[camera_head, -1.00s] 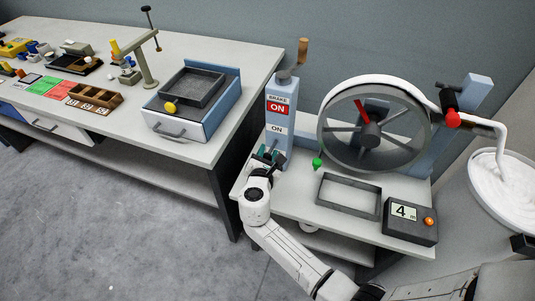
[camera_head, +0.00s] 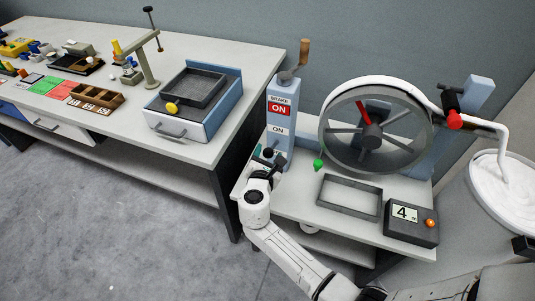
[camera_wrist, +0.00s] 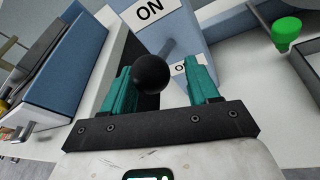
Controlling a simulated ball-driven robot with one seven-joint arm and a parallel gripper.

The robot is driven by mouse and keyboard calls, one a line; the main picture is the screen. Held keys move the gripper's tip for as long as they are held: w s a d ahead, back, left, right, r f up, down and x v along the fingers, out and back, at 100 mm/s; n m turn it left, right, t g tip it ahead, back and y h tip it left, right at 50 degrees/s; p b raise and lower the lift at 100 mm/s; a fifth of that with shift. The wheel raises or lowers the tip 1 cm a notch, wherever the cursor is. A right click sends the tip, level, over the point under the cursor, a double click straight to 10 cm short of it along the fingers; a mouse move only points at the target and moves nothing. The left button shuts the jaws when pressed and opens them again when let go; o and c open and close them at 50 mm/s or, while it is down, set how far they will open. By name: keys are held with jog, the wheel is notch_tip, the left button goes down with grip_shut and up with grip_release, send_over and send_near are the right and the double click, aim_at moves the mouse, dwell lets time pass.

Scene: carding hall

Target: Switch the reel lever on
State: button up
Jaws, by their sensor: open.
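The reel lever shows in the wrist view as a black ball knob (camera_wrist: 152,73) on a grey stem, standing out from the blue post (camera_wrist: 185,32). A white ON label is above it, and a second label below it is partly covered. In the head view the knob (camera_head: 268,153) is small, low on the post's front. My gripper (camera_wrist: 163,72) is open, with one teal finger on each side of the knob. I cannot tell whether either finger touches it. In the head view my gripper (camera_head: 264,167) is at the foot of the post.
The post carries a red BRAKE ON label (camera_head: 279,109) and a wooden-handled crank (camera_head: 303,52) on top. A large spoked reel (camera_head: 372,130) stands to the right. A green pointer (camera_head: 318,165), an empty frame (camera_head: 349,195) and a counter box (camera_head: 411,223) are near. A workbench (camera_head: 215,60) is left.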

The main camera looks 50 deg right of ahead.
jog(key=v, duration=1)
jog(key=shift+a, duration=0.1)
jog(key=s+d+f+m+g+y, duration=0.1)
jog(key=s+f+m+g+y, duration=0.2)
jog(key=s+m, duration=0.3)
jog(key=s+d+f+m+g+y, duration=0.2)
jog(key=s+m, duration=0.4)
jog(key=s+a+f+m+g+y, duration=0.1)
jog(key=s+a+m+y, duration=0.6)
jog(key=s+a+m, duration=0.1)
jog(key=shift+s+a+g+y, duration=0.4)
jog(key=shift+s+a, duration=0.1)
jog(key=shift+s, duration=0.2)
jog(key=shift+f, duration=0.15)
